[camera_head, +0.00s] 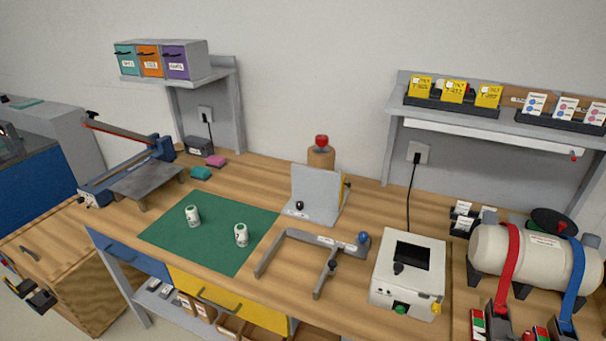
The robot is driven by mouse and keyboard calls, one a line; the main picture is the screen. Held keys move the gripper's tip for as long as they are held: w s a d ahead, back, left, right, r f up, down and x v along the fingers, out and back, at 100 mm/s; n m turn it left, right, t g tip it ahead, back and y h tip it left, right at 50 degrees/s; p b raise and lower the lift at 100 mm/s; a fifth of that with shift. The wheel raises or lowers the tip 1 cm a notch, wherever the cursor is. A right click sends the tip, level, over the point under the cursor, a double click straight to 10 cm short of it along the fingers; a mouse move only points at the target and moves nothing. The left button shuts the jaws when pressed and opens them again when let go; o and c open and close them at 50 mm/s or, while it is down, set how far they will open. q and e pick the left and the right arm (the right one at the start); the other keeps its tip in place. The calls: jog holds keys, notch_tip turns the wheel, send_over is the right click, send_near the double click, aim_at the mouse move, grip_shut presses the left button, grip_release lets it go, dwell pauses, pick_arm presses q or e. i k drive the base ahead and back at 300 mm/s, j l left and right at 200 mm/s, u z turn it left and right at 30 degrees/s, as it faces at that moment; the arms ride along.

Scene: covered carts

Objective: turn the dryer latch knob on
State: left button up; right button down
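A white boxy device (408,272) stands on the right half of the wooden bench and may be the dryer; no readable label confirms this. It has a dark window on top, a black knob (399,268) beside the window, a green knob (401,310) on the front and a yellow knob (436,308) at the front right corner. I cannot tell which is the latch knob or how it is set. My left gripper (31,293) is at the far left edge, low and far from the device. Its dark fingers look apart and empty. My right gripper is not in view.
A strapped cream tank (535,257) stands right of the device. A grey metal frame (322,245) with a blue ball knob lies to its left. A green mat (210,240) holds two white cans. A shelf (480,127) hangs behind. Bare bench lies before the frame.

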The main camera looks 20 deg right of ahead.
aim_at(436, 306)
jog(key=z, duration=1.5)
jog(key=l+u, duration=0.2)
jog(key=i+l, duration=0.1)
jog(key=i, duration=0.25)
